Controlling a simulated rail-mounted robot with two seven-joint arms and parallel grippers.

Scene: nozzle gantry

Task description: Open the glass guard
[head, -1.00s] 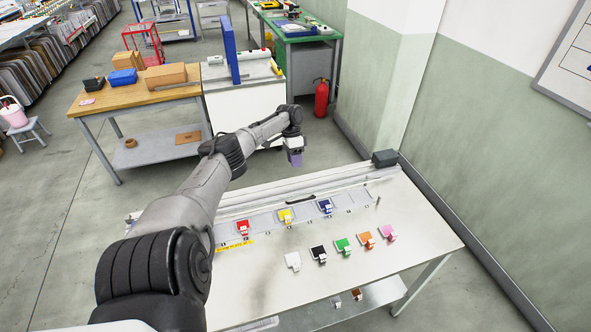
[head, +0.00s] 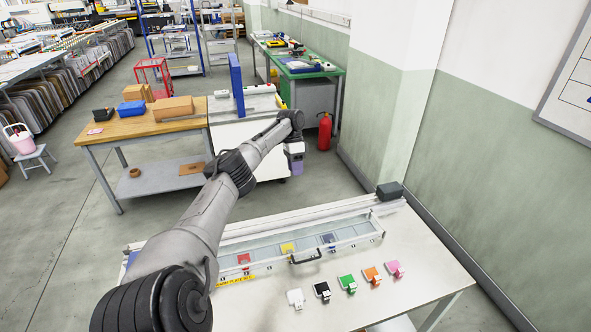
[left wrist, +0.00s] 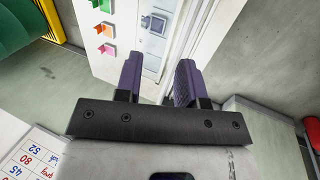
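The glass guard (head: 345,238) is a long clear cover with a pale frame and a dark handle (head: 305,257) on its front. In the head view it lies over the row of slots on the white table. Red (head: 244,260), yellow (head: 287,248) and blue (head: 328,240) pieces show dulled behind the glass. My left gripper (head: 295,166) hangs beyond the table's far edge, apart from the guard and its handle. In the left wrist view its two purple fingers (left wrist: 158,65) are spread with nothing between them. My right gripper is not in view.
White, black, green, orange and pink pieces (head: 348,284) lie on the table in front of the guard. A dark box (head: 390,190) sits at the rail's right end. Behind stand a wooden bench (head: 150,123) and a red extinguisher (head: 324,131). The table's front right is clear.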

